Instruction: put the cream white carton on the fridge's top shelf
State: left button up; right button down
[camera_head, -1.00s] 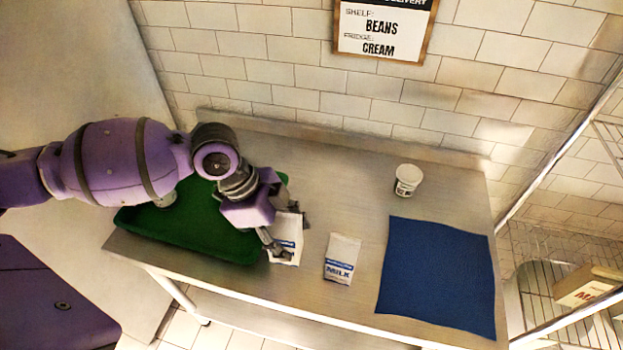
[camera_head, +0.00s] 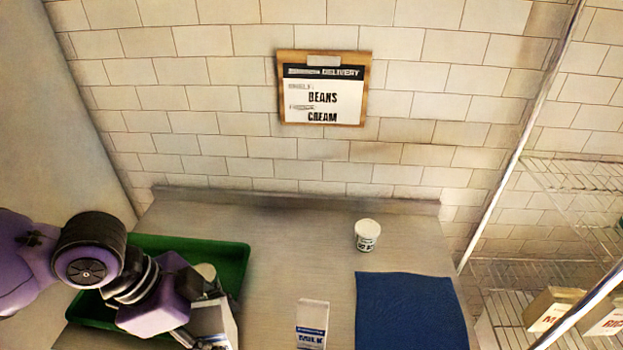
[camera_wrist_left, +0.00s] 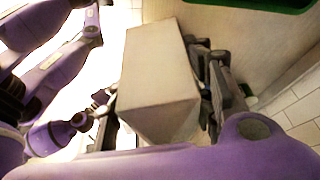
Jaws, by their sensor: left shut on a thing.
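My left gripper (camera_head: 205,335) is shut on a white carton (camera_head: 215,318) at the lower left of the head view, in front of the green tray's right part. In the left wrist view the carton (camera_wrist_left: 158,75) fills the middle between the fingers, its plain side facing the camera. I cannot read its label now. A second white carton marked MILK (camera_head: 312,325) stands on the counter to the right. My right gripper does not show clearly in either view. I see no fridge that I can make out.
The green tray (camera_head: 238,262) lies on the steel counter (camera_head: 300,230). A white tub (camera_head: 367,236) and a blue mat (camera_head: 410,310) are further right. Wire shelves with boxes (camera_head: 552,309) stand at the right edge. A delivery sign (camera_head: 323,90) reads BEANS and CREAM.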

pick_arm(q)
jog(key=w+r+n+t+y, duration=0.1)
jog(key=w+r+n+y, duration=0.1)
jog(key=w+r+n, duration=0.2)
jog(key=w+r+n+t+y, duration=0.2)
jog(key=w+r+n, duration=0.1)
jog(key=w+n, duration=0.8)
jog(key=shift+w+d+r+t, duration=0.3)
jog(key=shift+w+d+r, duration=0.15)
jog(key=shift+w, duration=0.5)
